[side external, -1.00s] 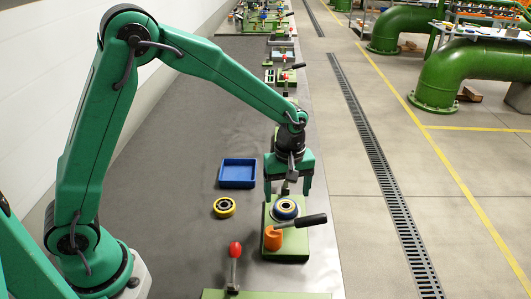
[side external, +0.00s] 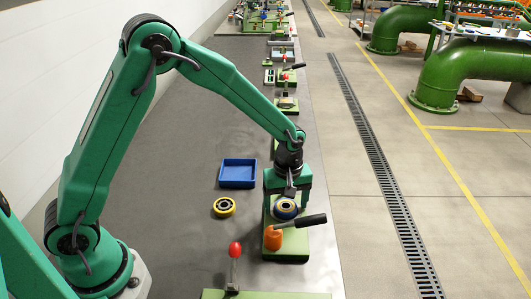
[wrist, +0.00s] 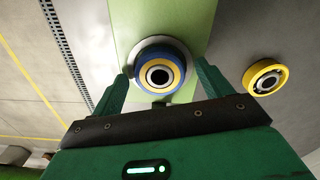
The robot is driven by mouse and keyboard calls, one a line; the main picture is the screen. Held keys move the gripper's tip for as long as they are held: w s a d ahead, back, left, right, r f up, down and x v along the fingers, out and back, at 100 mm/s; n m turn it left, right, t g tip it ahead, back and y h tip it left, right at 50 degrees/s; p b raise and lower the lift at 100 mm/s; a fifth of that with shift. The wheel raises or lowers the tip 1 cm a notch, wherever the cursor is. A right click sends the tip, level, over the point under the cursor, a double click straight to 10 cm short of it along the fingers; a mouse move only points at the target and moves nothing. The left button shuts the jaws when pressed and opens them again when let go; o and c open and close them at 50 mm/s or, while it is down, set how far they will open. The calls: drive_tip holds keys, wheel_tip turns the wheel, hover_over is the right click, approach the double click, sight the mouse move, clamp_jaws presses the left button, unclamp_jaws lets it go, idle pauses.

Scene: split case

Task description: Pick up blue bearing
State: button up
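The blue bearing (side external: 285,209) has a blue outer ring, a yellowish band and a dark hole. It lies flat on a round grey seat on the green fixture plate (side external: 296,247). In the wrist view the blue bearing (wrist: 178,56) sits between my two fingers, nearer their tips. My gripper (wrist: 161,75) is open and points down over the bearing, one finger on each side. Small gaps show between the fingers and the ring. In the side view my gripper (side external: 287,206) is low over the plate, and the bearing is partly covered by it.
An orange clamp (side external: 272,238) with a black handle (side external: 305,220) stands on the plate just in front of the bearing. A yellow bearing (side external: 224,207) lies on the table to the left. A blue tray (side external: 238,186) is behind it. A red-knobbed lever (side external: 235,249) stands at the front.

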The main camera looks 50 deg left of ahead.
sight(286, 205)
drive_tip(key=c, duration=1.2)
drive_tip(key=shift+c, duration=0.2)
drive_tip(key=shift+r, duration=0.15)
wheel_tip(286, 205, up, 10)
